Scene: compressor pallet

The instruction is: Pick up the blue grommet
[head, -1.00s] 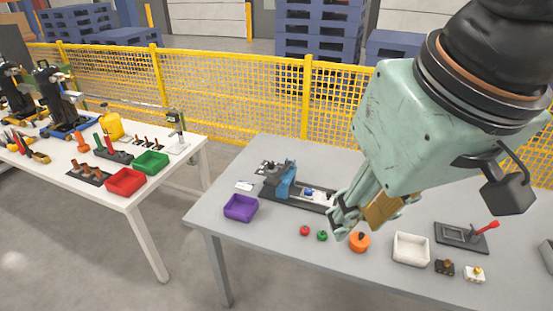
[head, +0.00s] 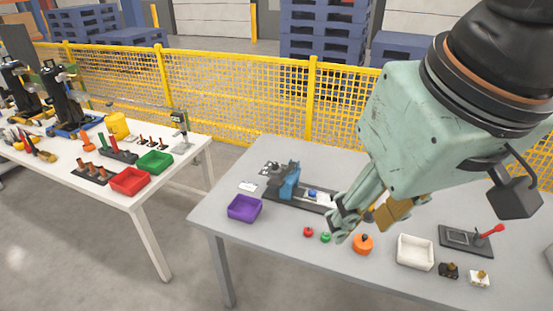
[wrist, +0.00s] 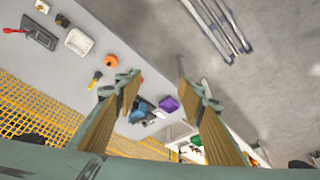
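The blue grommet (head: 312,193) is a small blue piece on a light patch of the dark fixture (head: 299,203) on the grey table, right of the fixture's blue clamp (head: 288,181). My gripper (head: 340,222) hangs over the table to the right of the grommet, apart from it, and hides the fixture's right end. In the wrist view my gripper (wrist: 165,85) has its two fingers wide apart with nothing between the pads. The blue clamp (wrist: 141,110) shows between the fingers there; I cannot clearly make out the grommet in that view.
A purple bin (head: 244,208) stands left of the fixture. A red piece (head: 308,232), a green piece (head: 325,237), an orange round part (head: 362,244) and a white bin (head: 415,252) line the front. A yellow mesh fence (head: 245,105) stands behind the table.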

